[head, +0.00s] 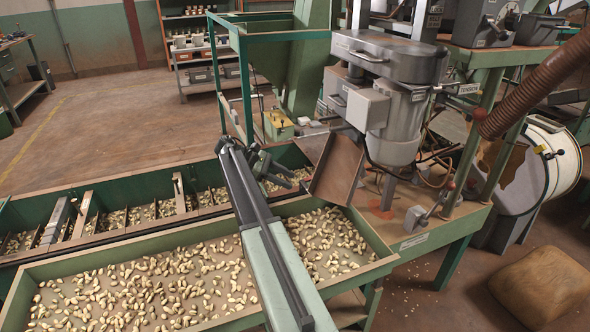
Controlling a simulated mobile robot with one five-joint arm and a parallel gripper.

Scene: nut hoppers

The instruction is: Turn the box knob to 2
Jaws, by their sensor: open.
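My gripper (300,180) is at the end of my arm, which reaches up from the bottom middle over the trays. Its dark fingers look apart and hold nothing, just left of the tilted chute. A pale grey box (366,109) is fixed to the front of the grey machine, up and to the right of my gripper. My gripper is apart from both boxes.
A brown metal chute (335,170) slopes down from the grey machine (390,60) beside my gripper. A green-edged tray of nuts (150,283) lies under my arm, with a divided trough (60,212) behind it. A sack (541,286) lies right. Open floor is at left.

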